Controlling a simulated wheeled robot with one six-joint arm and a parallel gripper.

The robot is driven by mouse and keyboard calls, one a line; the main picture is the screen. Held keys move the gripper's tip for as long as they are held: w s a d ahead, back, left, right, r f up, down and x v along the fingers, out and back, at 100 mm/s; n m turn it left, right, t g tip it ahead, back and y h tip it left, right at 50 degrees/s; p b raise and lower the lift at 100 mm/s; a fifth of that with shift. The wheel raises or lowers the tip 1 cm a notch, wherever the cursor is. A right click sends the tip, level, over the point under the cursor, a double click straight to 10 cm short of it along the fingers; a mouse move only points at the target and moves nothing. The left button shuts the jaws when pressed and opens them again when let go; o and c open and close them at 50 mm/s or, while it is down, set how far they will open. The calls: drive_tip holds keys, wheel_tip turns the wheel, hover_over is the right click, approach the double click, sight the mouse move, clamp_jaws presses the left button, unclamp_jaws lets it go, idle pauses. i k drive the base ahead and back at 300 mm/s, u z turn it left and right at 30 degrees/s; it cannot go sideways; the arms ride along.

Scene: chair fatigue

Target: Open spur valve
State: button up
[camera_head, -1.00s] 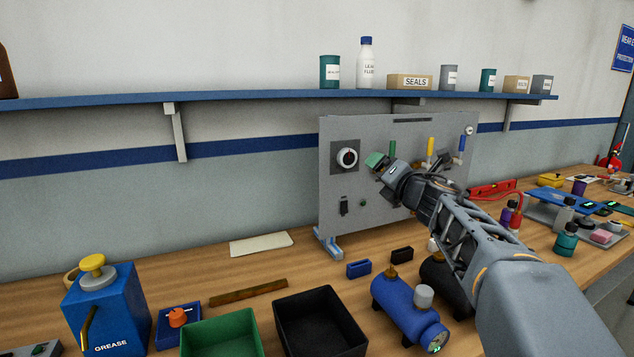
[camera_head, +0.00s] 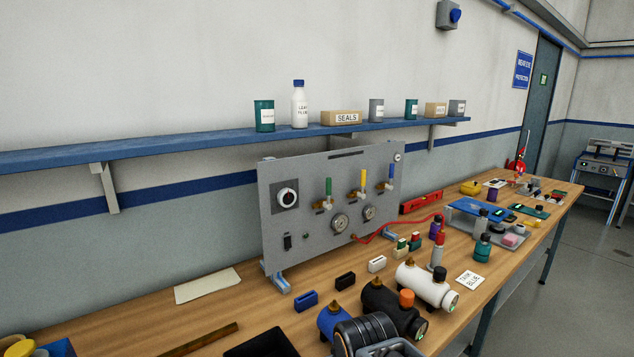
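The grey valve panel (camera_head: 300,245) stands on the bench against the wall. Three valves sit in a row on it, with a green lever (camera_head: 328,187), a yellow lever (camera_head: 363,178) and a blue lever (camera_head: 390,172). All three levers point up. No label that I can read tells which is the spur valve. A dark ribbed part and grey frame of my arm show at the bottom edge, below the panel. My gripper's fingers are not in view, and nothing touches the levers.
The panel also bears a round knob (camera_head: 287,197) and two gauges (camera_head: 340,222) (camera_head: 369,212). A red hose (camera_head: 400,228) runs right from it. Blue, black and white cylinders (camera_head: 425,285) crowd the bench front. A shelf (camera_head: 230,138) with containers hangs above.

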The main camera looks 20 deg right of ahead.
sight(391, 175)
drive_tip(key=u, duration=3.4)
drive_tip(key=k, duration=2.4)
drive_tip(key=z, duration=1.45)
